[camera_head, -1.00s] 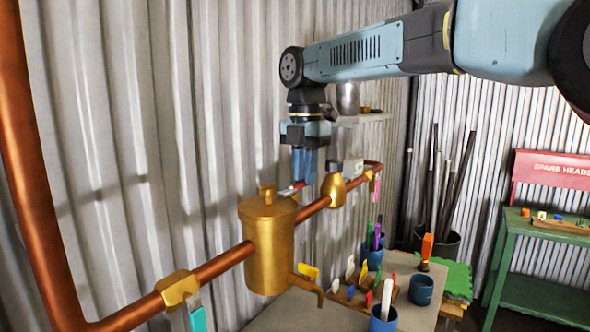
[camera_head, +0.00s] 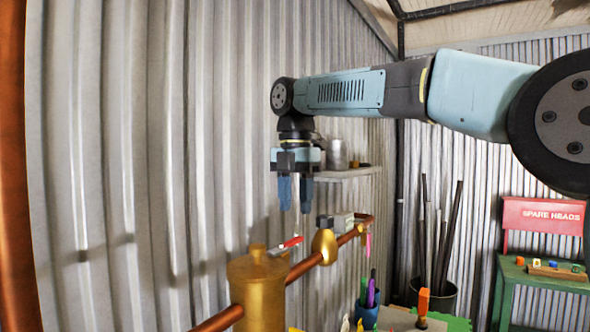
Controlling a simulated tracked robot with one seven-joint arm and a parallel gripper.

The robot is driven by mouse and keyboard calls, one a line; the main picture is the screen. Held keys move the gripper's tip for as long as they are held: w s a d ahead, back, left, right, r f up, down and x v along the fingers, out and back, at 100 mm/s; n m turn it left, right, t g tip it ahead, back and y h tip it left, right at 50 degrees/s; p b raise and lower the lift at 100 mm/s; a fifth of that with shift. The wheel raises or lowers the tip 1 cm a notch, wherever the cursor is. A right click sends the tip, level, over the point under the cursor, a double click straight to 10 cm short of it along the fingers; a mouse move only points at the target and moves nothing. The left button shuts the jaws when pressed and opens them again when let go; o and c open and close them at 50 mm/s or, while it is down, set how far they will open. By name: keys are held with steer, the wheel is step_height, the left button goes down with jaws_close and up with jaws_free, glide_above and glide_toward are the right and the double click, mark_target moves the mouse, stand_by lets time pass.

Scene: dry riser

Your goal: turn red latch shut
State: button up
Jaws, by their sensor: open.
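The red latch (camera_head: 290,242) is a small red lever with a pale end. It sits just behind the copper pipe, between the brass tank (camera_head: 258,290) and the brass bulb-shaped fitting (camera_head: 324,245), and slants up to the right. My gripper (camera_head: 295,210) points straight down with its two blue fingers apart and nothing between them. Its fingertips show above the red latch with a visible gap. I cannot tell from this one view how far they are apart in depth.
The copper pipe (camera_head: 304,268) runs along the corrugated wall (camera_head: 215,130). A shelf (camera_head: 340,174) with a metal can (camera_head: 337,153) is behind my gripper. A pink tag (camera_head: 367,244) hangs at the pipe's far end. A cup of pens (camera_head: 364,315) stands below right.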

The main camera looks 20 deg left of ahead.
step_height(320, 180, up, 7)
steer(key=shift+w, duration=0.15)
steer(key=shift+r, duration=0.1)
stand_by(0.6)
steer(key=s+d+f+m+t, duration=0.1)
steer(key=d+f+m+t, duration=0.15)
steer(key=d+m, duration=0.95)
steer(key=d+f+m+t, duration=0.1)
steer(key=d+f+m, duration=0.4)
steer(key=d, duration=1.2)
steer(key=s+d+f+m+t, duration=0.1)
steer(key=s+d+f+m, duration=0.5)
steer(key=d+f+m, duration=0.2)
steer(key=s+d+f+m+t, duration=0.1)
steer(key=s+d+f+m, duration=0.6)
steer(key=d, duration=0.6)
steer(key=shift+s+d+f+m, duration=0.25)
steer(key=shift+f+m, duration=0.4)
steer(key=shift+m, duration=0.65)
